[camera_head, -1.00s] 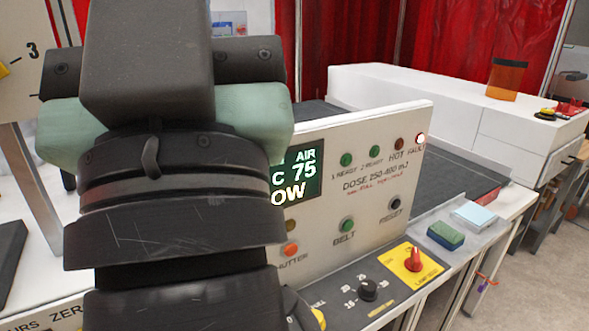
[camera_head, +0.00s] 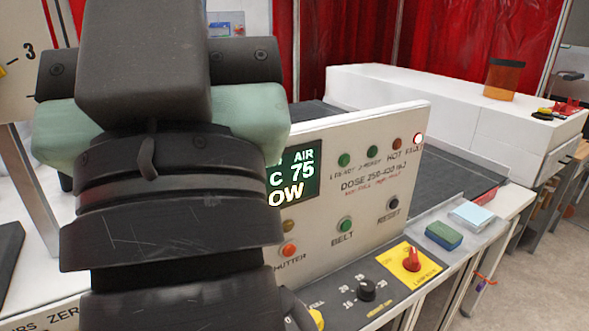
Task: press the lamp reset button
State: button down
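The black round button (camera_head: 393,203) marked RESET is at the right of the pale upright control panel (camera_head: 330,222), under the row of indicator lamps. It is in plain view with nothing touching it. The lit lamp (camera_head: 418,139) above FAULT glows red-white. My dark arm, with pale green parts, rises in the left foreground. The end of my gripper (camera_head: 145,65) is seen from behind; its fingertips cannot be made out. It is left of the button, and hides the panel's left part. I see nothing held.
A green button (camera_head: 345,225) marked BELT and an orange one (camera_head: 289,250) sit left of RESET. A red rotary switch (camera_head: 411,259) on a yellow plate and a black knob (camera_head: 366,290) are below. Free floor lies right.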

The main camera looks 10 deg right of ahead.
aim_at(395, 204)
jog(key=i+l, duration=0.15)
jog(key=l, duration=0.15)
jog(key=i+l, duration=0.15)
jog(key=l, duration=0.2)
jog(key=i+l, duration=0.15)
jog(key=l, duration=0.15)
jog(key=i+l, duration=0.1)
jog(key=l, duration=0.2)
jog(key=l+z, duration=0.05)
